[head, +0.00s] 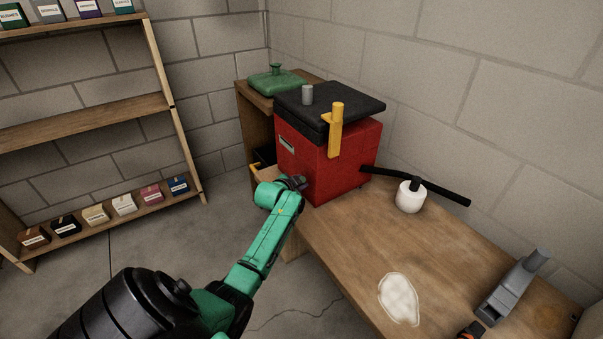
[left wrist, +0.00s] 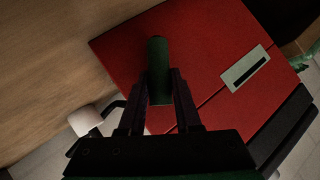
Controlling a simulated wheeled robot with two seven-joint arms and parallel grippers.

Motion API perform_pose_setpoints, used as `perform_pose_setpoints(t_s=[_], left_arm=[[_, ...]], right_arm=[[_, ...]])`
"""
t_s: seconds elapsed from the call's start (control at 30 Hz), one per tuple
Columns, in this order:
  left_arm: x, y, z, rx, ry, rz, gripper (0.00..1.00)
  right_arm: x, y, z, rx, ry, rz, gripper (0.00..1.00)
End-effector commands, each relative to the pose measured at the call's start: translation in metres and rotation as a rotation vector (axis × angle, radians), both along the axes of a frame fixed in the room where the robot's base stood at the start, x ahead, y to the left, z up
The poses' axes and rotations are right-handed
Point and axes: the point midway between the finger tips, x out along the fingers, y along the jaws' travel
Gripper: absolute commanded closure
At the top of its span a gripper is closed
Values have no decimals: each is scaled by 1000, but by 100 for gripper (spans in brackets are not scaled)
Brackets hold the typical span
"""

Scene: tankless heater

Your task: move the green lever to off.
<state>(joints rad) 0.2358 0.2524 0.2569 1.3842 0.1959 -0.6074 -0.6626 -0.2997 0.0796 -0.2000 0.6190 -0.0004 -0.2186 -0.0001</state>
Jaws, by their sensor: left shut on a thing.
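The red box (head: 330,165) with a black lid (head: 330,108) stands on the wooden table. The green lever (left wrist: 158,55) shows in the left wrist view as a dark green upright piece against the red face. My left gripper (left wrist: 161,88) is shut on it, one dark finger on each side. In the head view my left gripper (head: 297,184) is at the lower front of the red box, and the green lever cannot be made out there. My right gripper is not in view.
A yellow lever (head: 336,130) sticks up at the box's side. A white cylinder with a black bar (head: 409,197) stands right of the box. A grey tool (head: 513,288) and a pale patch (head: 399,299) are on the table (head: 350,240). Shelves (head: 90,110) stand at left.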

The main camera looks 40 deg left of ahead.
Motion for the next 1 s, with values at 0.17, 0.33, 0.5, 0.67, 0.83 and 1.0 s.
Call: perform_pose_setpoints(t_s=[0.17,0.33,0.5,0.67,0.83,1.0], left_arm=[[2,9,10,-153,49,2,100],[4,15,8,-294,88,3,100],[6,20,6,-412,122,2,100],[7,23,6,-490,145,1,100],[8,25,7,-538,157,1,100],[8,26,8,-556,163,1,100]], right_arm=[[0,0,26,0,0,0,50],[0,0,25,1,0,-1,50],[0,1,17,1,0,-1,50],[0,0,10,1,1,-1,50],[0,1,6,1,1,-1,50],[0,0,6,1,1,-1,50]])
